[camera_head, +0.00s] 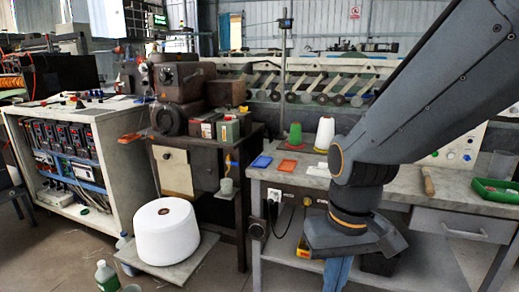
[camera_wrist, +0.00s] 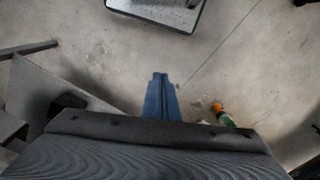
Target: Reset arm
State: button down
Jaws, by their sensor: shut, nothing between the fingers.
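My gripper (camera_wrist: 160,76) shows in the wrist view as two blue fingers pressed together, with nothing between them. They point down toward the bare concrete floor. In the head view my arm comes in from the upper right and bends down in front of the workbench (camera_head: 400,188). The blue fingers of my gripper (camera_head: 336,280) hang low at the bottom edge there, and their tips are cut off by the frame.
A large white spool (camera_head: 166,232) stands on a low board (camera_head: 178,268) at left. A green bottle (camera_head: 107,277) stands on the floor. An orange-capped bottle (camera_wrist: 223,115) lies near my gripper's right in the wrist view.

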jog(key=d+r+m+p, duration=0.2)
jog(key=d+r+p, duration=0.3)
jog(key=p, duration=0.5)
jog(key=shift+s+d+r, duration=0.3)
jog(key=shift+d+r, duration=0.1)
jog(key=shift+d, duration=0.1)
jog(key=shift+d, duration=0.1)
dwell(0.8)
